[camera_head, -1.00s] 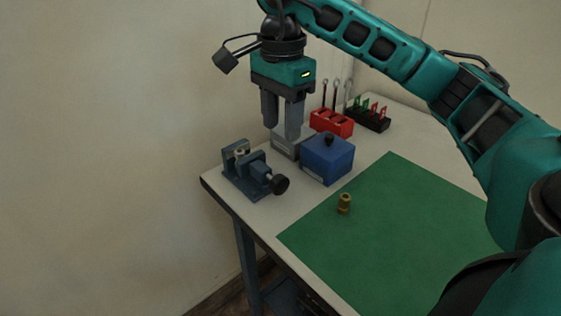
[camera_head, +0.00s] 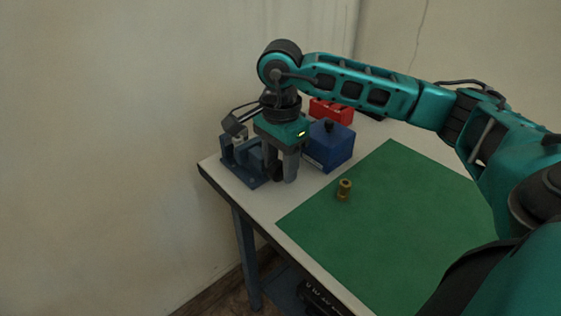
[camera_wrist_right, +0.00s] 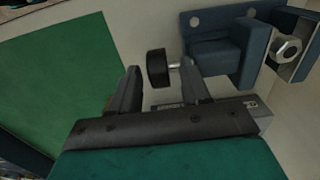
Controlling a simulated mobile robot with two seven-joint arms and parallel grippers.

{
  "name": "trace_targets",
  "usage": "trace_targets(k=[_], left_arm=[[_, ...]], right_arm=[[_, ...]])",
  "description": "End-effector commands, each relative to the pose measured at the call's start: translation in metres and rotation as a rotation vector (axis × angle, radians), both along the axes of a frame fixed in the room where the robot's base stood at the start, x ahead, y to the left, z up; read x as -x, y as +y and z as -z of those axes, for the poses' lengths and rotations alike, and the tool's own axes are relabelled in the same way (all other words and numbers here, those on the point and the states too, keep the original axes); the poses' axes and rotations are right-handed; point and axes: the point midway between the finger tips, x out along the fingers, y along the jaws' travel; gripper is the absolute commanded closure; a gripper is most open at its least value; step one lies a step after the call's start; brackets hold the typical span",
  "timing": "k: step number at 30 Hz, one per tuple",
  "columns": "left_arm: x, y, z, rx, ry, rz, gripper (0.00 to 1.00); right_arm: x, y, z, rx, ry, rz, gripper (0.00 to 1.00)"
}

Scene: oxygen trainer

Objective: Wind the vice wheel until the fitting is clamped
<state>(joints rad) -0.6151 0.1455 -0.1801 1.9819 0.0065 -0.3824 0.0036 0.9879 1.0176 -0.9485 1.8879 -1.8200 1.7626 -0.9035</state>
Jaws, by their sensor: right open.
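The blue-grey vice (camera_head: 241,170) stands at the table's left corner and also shows in the right wrist view (camera_wrist_right: 225,58). Its black wheel (camera_wrist_right: 157,68) sits on a short metal screw. In the right wrist view, a metal hex fitting (camera_wrist_right: 286,49) is between the vice jaws. A gap beside it cannot be judged clearly. My right gripper (camera_head: 281,179) is open and points down at the wheel end. Its fingertips (camera_wrist_right: 159,74) are on either side of the wheel, with no clear contact. The gripper largely hides the wheel in the head view. My left gripper is out of view.
A blue box (camera_head: 329,147) with a black knob stands close to the right of my gripper. A brass fitting (camera_head: 344,188) stands on the green mat (camera_head: 400,230). A red rack (camera_head: 331,111) is behind. The wall is close on the left.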

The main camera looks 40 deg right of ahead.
Motion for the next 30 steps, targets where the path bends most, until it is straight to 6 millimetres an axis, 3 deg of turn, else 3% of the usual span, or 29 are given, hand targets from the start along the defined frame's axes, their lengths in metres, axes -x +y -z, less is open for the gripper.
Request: trace_targets(k=[6,21,30], left_arm=[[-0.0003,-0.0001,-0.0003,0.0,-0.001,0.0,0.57],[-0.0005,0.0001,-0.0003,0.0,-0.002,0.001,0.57],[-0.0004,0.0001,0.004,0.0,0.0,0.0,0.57]], right_arm=[[0.0,-0.0002,0.0002,0.0,0.0,0.0,0.53],[0.0,-0.0001,-0.0002,0.0,0.0,0.0,1.0],[0.0,-0.0012,0.0013,-0.032,0.003,0.001,1.0]])
